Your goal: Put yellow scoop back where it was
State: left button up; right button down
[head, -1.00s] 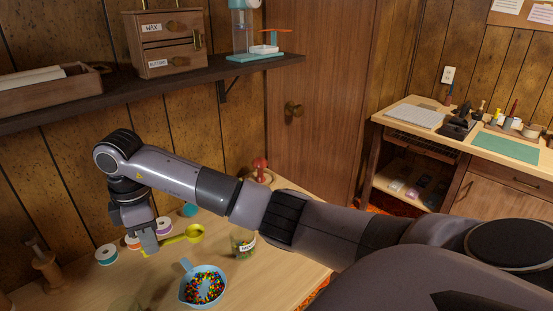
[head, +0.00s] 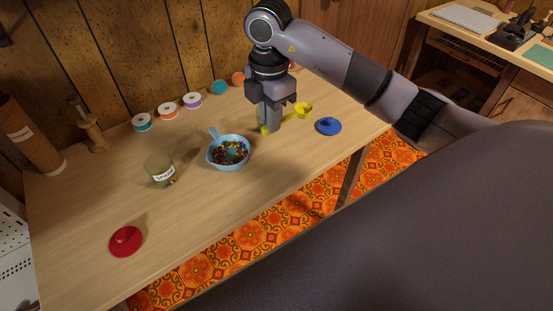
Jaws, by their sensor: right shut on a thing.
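The yellow scoop (head: 303,109) is held in my right gripper (head: 268,126). The gripper points down over the table, right of the blue bowl, and is shut on the scoop's handle. The scoop's round end sticks out to the right of the fingers. Whether the scoop touches the tabletop is not clear. The tabletop just behind the fingers is hidden. My left gripper is not in view.
A light-blue bowl (head: 215,161) of coloured beads stands left of the gripper, a labelled jar (head: 160,165) further left. A blue lid (head: 328,127) and a red lid (head: 126,242) lie on the table (head: 210,220). Several spools (head: 193,101) line the wall.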

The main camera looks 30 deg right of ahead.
notch_tip(320, 180, down, 10)
jog(key=shift+f, duration=2.25)
jog(key=shift+f, duration=0.25)
jog(key=c, duration=1.2)
grip_release()
jog(key=shift+r, duration=0.1)
jog(key=shift+o, duration=0.2)
jog(key=shift+r, duration=0.1)
